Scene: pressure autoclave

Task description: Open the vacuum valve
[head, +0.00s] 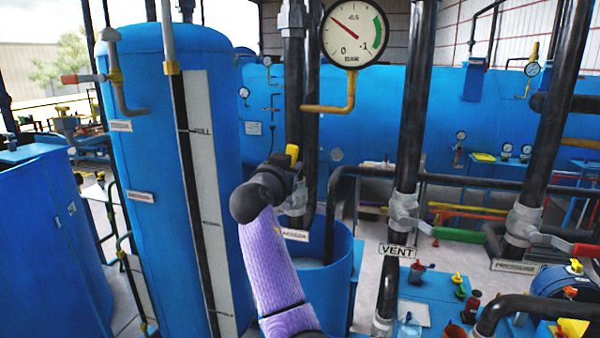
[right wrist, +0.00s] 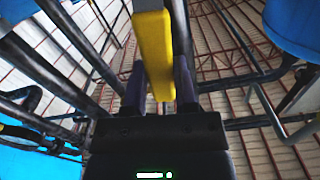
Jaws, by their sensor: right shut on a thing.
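The vacuum valve's yellow handle (head: 292,152) shows just above my right gripper (head: 286,166) in the head view, on the dark vertical pipe. In the right wrist view the yellow handle (right wrist: 155,45) runs between the two fingers of my right gripper (right wrist: 159,85), which is shut on it. My gripper and wrist hide much of the valve body (head: 293,203). A small label (head: 295,235), too blurred to read surely, is below it. My left gripper is not in view.
A round gauge (head: 355,33) above right has its needle pointing up-left, between 0 and -0.5. A tall blue tank (head: 160,150) stands left. The VENT pipe (head: 411,130) with a green-handled valve (head: 462,235) and another pipe with a red-handled valve (head: 585,250) stand right.

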